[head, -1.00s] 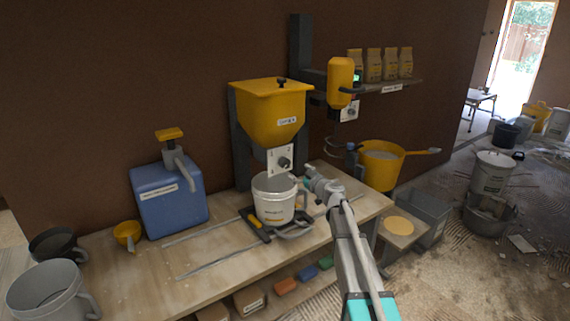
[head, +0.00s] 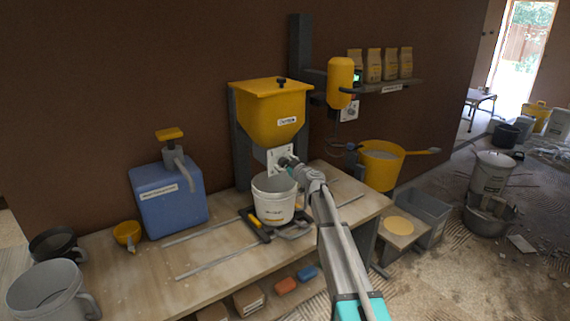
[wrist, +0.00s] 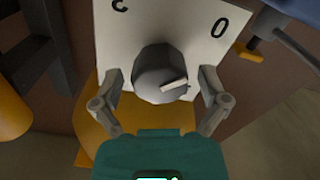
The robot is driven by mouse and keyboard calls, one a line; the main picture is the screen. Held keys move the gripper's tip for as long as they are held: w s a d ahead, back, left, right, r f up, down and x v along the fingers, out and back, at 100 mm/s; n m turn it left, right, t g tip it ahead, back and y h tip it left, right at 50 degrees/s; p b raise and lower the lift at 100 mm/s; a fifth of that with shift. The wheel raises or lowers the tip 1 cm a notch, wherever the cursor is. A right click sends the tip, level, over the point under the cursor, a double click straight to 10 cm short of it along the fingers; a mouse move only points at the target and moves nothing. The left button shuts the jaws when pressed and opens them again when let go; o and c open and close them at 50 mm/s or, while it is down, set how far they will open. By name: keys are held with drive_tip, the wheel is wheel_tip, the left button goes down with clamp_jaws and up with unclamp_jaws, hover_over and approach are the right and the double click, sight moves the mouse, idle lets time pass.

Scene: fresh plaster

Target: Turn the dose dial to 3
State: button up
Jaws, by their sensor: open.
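The dose dial is a dark grey faceted knob (wrist: 160,75) on a white plate (wrist: 108,40). A pale pointer bar on the knob points right and slightly up in the wrist view. A 0 shows at the plate's right, and an upside-down, cut-off numeral shows at the top left; the 3 cannot be made out. In the head view the plate (head: 273,160) sits below the yellow hopper (head: 268,113). My gripper (head: 288,163) is at the dial. In the wrist view its open fingers (wrist: 162,84) stand either side of the knob, with gaps visible.
A blue pump container (head: 168,205) and a yellow scoop (head: 127,233) are to the left.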

drive_tip(key=c, duration=1.2)
drive_tip(key=shift+o, duration=0.2)
